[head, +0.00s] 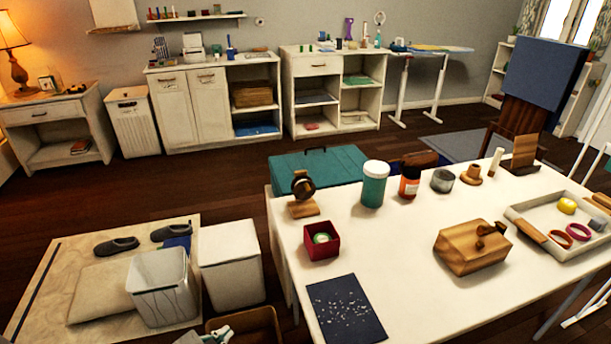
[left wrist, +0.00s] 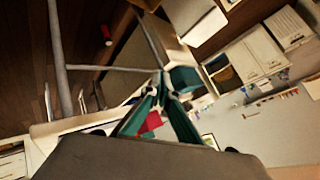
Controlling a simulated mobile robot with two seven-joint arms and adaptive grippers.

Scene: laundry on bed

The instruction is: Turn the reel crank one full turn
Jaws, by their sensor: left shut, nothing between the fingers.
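A wooden box (head: 470,250) with a small dark wooden crank (head: 487,232) on top sits on the white table in the head view, right of the middle; it looks like the reel. The crank's knob stands up near the box's right side. My left gripper (left wrist: 164,82) shows in the left wrist view, its fingers meeting at the tips, shut and empty. No gripper can be made out in the head view. The gripper appears apart from the crank, and I cannot make out the wooden box in the left wrist view.
The white table (head: 425,300) also holds a red box (head: 321,240), a dark speckled sheet (head: 347,309), a teal-bodied jar (head: 374,184), an orange bottle (head: 409,182), a grey tin (head: 442,181), a round-topped wooden stand (head: 303,207) and a white tray (head: 516,213) right of the crank box.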

